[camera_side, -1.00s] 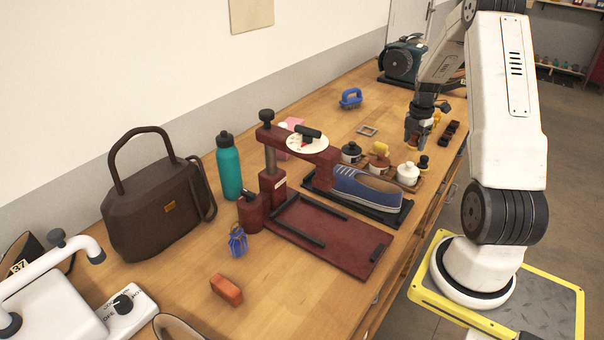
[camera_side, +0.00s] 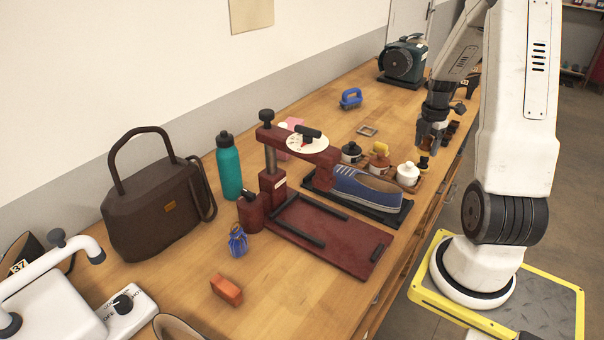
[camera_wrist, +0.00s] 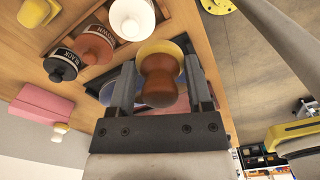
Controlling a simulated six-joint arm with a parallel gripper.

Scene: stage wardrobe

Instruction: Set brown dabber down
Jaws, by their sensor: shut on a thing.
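The brown dabber (camera_wrist: 160,84) has a waisted brown handle and a yellow pad. In the wrist view it sits between the two fingers of my gripper (camera_side: 430,150), which is shut on its handle. In the side view my gripper hangs at the right end of the jar row, and the held dabber is mostly hidden by the fingers. The brown jar (camera_side: 379,164) stands between the black jar (camera_side: 351,153) and the white jar (camera_side: 407,174).
The bench edge is close on the right.

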